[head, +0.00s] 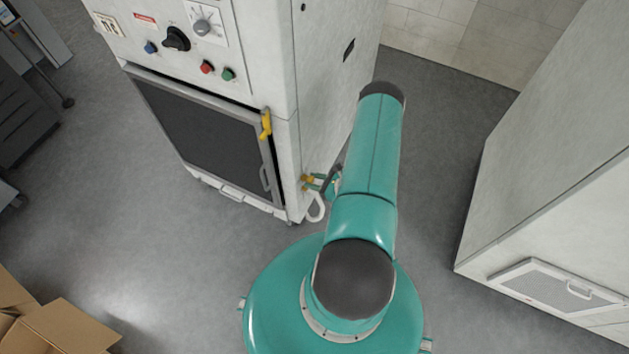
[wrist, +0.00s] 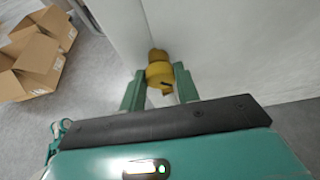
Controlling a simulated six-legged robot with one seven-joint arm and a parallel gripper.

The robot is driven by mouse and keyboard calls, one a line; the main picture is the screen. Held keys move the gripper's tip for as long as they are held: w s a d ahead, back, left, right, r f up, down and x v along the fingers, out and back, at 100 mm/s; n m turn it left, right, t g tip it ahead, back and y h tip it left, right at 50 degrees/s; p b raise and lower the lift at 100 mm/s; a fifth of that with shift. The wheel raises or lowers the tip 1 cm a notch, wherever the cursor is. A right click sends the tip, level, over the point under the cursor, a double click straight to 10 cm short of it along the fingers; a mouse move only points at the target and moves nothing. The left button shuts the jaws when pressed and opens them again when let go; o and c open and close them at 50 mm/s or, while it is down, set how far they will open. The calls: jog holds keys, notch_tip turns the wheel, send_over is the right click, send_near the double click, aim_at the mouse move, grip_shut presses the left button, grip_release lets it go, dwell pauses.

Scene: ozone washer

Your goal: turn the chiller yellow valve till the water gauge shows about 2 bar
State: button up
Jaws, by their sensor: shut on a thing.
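The yellow valve (wrist: 160,73) sticks out from the pale side wall of the machine in the wrist view. My gripper (wrist: 159,82) has one finger on each side of the valve and is shut on it. In the head view, the yellow valve (head: 308,179) is small, low on the cabinet's right side, with the gripper (head: 315,181) at it and my arm close by on the right. I cannot make out a water gauge reading in either view.
The cabinet (head: 330,80) has a dark door (head: 200,130) with a yellow latch (head: 266,124). A white hose (head: 317,208) hangs below the valve. A second pale cabinet (head: 560,190) stands at right. Open cardboard boxes (wrist: 32,65) lie on the floor.

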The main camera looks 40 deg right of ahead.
jog(key=shift+d+m+g+y, duration=0.15)
jog(key=shift+m+g+y, duration=0.25)
jog(key=shift+m+y, duration=0.9)
jog(key=o, duration=1)
jog(key=shift+c, duration=0.2)
jog(key=v, duration=1.3)
jog(key=shift+s+r, duration=0.15)
jog(key=shift+s, duration=0.2)
